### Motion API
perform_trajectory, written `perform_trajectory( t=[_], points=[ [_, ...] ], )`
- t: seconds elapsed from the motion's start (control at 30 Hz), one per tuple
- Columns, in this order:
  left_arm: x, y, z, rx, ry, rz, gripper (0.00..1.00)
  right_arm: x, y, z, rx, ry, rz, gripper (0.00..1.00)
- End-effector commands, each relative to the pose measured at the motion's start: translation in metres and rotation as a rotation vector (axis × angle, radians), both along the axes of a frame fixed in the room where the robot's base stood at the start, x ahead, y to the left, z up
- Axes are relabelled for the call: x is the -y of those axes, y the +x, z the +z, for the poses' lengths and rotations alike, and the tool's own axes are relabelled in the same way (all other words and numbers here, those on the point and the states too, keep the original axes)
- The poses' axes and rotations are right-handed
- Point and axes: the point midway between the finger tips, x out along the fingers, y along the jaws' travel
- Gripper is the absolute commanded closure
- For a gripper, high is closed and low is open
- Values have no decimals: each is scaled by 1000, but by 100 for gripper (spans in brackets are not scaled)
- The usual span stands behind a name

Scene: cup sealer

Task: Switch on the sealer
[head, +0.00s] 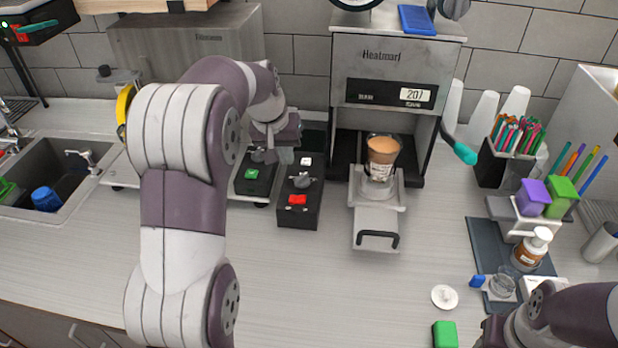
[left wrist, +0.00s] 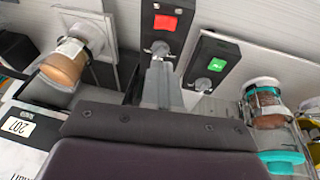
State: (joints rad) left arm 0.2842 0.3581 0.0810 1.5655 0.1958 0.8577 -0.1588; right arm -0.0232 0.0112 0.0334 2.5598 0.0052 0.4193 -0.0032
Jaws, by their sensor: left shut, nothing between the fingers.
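The sealer (head: 382,62) is a grey machine marked "Heatmark" with a display reading 207. A filled brown cup (head: 382,152) sits in its pulled-out tray (head: 376,228); the cup also shows in the left wrist view (left wrist: 66,62). A black control box (head: 287,213) with a red button (head: 297,199) and a grey knob (head: 303,181) stands left of the tray. My left gripper (left wrist: 160,66) is shut and empty, with its tips close to that box's knob (left wrist: 160,47); contact cannot be told. In the head view the left gripper (head: 284,158) is above the boxes' back part.
A second black box (head: 255,180) with a green button (head: 251,174) stands just left. Pen and straw holders, bottles and a dark mat (head: 490,245) are at right. A sink (head: 75,165) is at far left. The front counter is mostly clear.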

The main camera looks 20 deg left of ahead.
Motion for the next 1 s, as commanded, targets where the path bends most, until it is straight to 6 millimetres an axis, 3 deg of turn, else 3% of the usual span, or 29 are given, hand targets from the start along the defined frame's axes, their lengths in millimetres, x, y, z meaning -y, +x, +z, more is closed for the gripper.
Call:
perform_trajectory(
  t=[0.37,0.8,1.0],
  points=[
    [1,3,-9,-1,0,0,100,0,0,4,0,0,0,57],
    [7,31,-94,-2,1,0,100,0,0,29,0,0,0,57],
    [18,34,-121,1,1,0,100,0,0,40,0,0,0,57]
  ],
)
